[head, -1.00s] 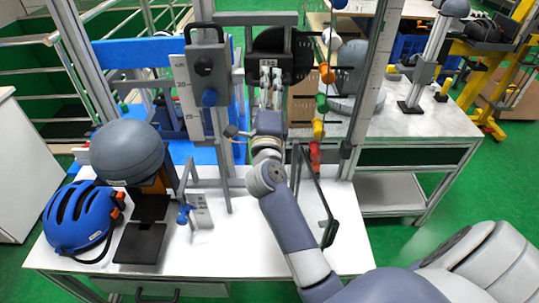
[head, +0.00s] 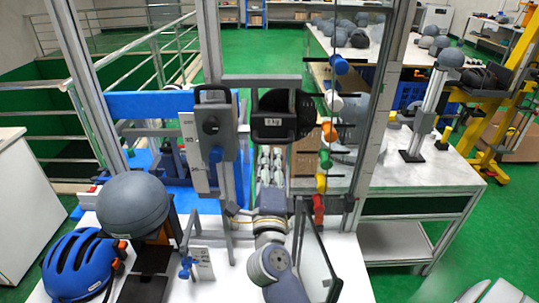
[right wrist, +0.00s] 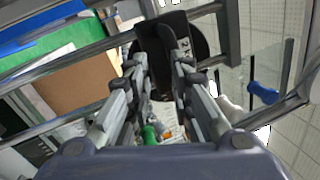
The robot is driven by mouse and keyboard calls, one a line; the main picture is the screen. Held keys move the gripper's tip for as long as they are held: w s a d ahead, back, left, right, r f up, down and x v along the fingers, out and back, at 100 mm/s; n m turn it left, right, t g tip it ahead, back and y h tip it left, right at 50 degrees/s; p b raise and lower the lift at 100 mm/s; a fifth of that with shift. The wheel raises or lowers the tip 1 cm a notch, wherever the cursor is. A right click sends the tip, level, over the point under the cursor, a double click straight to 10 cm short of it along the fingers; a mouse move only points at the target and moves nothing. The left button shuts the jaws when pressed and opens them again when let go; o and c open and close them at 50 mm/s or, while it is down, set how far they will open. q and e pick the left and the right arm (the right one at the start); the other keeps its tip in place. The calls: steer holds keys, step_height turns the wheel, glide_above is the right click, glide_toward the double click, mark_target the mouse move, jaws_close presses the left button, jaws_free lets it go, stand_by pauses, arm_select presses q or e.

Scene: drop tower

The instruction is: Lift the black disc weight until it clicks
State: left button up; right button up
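The black disc weight (head: 296,101) hangs in the tower frame below the grey crossbar, with a small white label on its front block. It also shows in the right wrist view (right wrist: 165,40), beyond the fingertips. My right gripper (head: 270,151) points up at the weight from just below it. In the right wrist view its two fingers (right wrist: 160,68) stand apart with a gap between them, and they do not appear closed on the weight. My left gripper is in neither current view.
A grey latch box with a blue knob (head: 215,155) is left of the weight. Coloured markers (head: 329,132) line a rod at the right. A clear panel (head: 316,262) stands right of my arm. A grey dome (head: 134,206) and blue helmet (head: 77,266) sit at left.

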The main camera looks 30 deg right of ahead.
steer(key=shift+s+a+r+p, duration=0.2)
steer(key=shift+s+a, duration=0.25)
steer(key=shift+s, duration=0.3)
steer(key=shift+s+a+r+p, duration=0.1)
steer(key=shift+s+a+r, duration=0.3)
steer(key=shift+s, duration=0.35)
steer(key=shift+s+a+r+p, duration=0.2)
steer(key=shift+s+a, duration=0.25)
steer(key=shift+s, duration=0.3)
